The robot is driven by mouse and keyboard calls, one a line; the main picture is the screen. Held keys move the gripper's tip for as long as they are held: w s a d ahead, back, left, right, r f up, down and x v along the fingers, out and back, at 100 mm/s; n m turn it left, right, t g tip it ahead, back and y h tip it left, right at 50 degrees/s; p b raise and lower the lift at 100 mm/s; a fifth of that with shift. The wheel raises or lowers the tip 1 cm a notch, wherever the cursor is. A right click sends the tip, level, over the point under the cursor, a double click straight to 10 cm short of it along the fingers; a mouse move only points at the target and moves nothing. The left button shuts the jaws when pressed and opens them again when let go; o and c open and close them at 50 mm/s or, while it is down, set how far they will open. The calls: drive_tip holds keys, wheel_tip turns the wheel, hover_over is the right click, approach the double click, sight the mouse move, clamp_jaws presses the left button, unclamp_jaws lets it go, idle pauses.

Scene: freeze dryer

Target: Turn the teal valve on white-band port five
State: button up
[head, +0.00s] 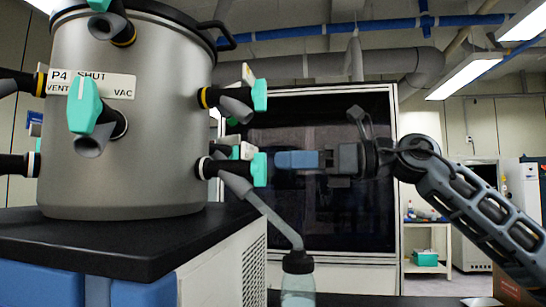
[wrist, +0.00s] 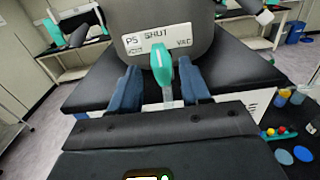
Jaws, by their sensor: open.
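The teal valve on the white-band port (head: 260,169) sticks out low on the right side of the steel drum in the head view. Its handle stands about upright. In the wrist view the teal valve (wrist: 162,66) is straight ahead, under a plate (wrist: 158,41) reading "P5 SHUT" and "VAC". My gripper (head: 278,160) points left at the handle, with a small gap between. In the wrist view my gripper (wrist: 158,80) is open, its blue fingers either side of the handle's line. Nothing appears held. The valve's body is partly hidden behind its handle.
The steel drum (head: 150,130) stands on a black-topped bench (head: 100,240). Another teal valve with a yellow band (head: 259,95) is just above. The P4 valve (head: 84,104) faces the head camera. A grey tube runs down to a flask (head: 298,280) below my gripper.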

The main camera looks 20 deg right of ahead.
sight(260, 170)
drive_tip(key=shift+p+x, duration=0.35)
drive_tip(key=shift+x, duration=1.5)
drive_tip(key=shift+c, duration=0.5)
clamp_jaws()
